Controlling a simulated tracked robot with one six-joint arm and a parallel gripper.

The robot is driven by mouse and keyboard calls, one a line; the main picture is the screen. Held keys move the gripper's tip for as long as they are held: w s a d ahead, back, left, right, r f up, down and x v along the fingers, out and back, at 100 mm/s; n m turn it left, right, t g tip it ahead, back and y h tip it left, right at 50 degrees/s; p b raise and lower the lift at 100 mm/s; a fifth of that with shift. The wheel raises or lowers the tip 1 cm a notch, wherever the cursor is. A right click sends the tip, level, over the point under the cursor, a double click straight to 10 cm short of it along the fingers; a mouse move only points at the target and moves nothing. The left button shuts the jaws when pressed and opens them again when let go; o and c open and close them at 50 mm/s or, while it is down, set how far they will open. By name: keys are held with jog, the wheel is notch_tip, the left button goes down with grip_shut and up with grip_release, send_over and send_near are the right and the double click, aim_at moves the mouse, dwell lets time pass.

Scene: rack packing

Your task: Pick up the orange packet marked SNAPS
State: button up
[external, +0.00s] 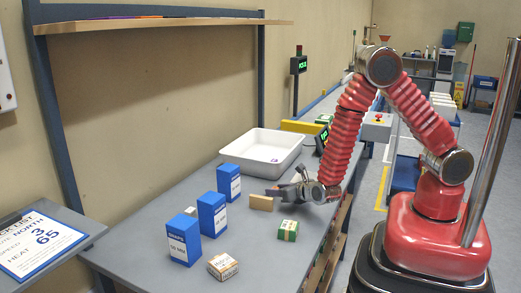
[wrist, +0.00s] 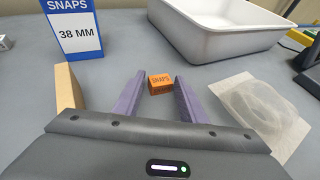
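The small orange packet marked SNAPS (wrist: 160,84) stands on the grey table in the wrist view, between the ends of my two purple fingers. My gripper (wrist: 158,79) is open, with a visible gap between the packet and each finger. How far the fingertips reach along the packet is hard to tell. In the external view my gripper (external: 284,189) is low over the table, in front of the white tray. I cannot make out the orange packet there; the gripper seems to hide it.
A white tray (external: 238,158) lies behind. Blue boxes (external: 183,240) stand to the left, one marked SNAPS 38 MM (wrist: 74,32). A tan block (wrist: 66,88) is close on the left, a clear bag (wrist: 262,112) on the right. A green-banded carton (external: 288,231) sits in front.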

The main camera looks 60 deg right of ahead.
jog(key=c, duration=0.7)
jog(key=shift+r, duration=5)
